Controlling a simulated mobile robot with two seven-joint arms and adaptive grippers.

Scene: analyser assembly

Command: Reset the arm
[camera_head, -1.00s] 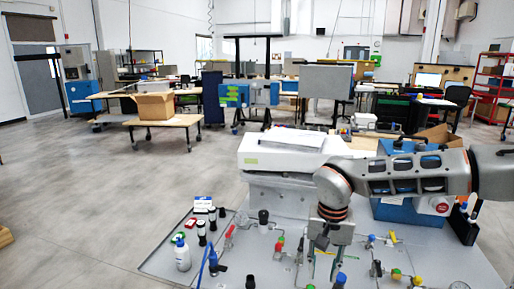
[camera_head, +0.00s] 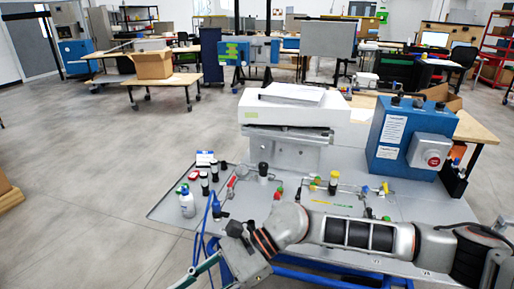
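My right arm comes in from the right across the front of the grey work panel (camera_head: 420,205). Its gripper (camera_head: 208,274) hangs at the panel's front left edge, tilted down to the left. One slim greenish finger shows and runs towards the bottom of the picture. The other finger is not clear, so its opening cannot be judged. No held object can be made out. My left arm and gripper are not in view.
The panel carries a white analyser unit (camera_head: 290,112), a blue box with a red button (camera_head: 392,150), a white bottle (camera_head: 187,203), several black-capped vials (camera_head: 204,184) and coloured valves (camera_head: 333,183). Blue tubing (camera_head: 214,208) runs near my gripper. Open floor (camera_head: 90,190) lies left.

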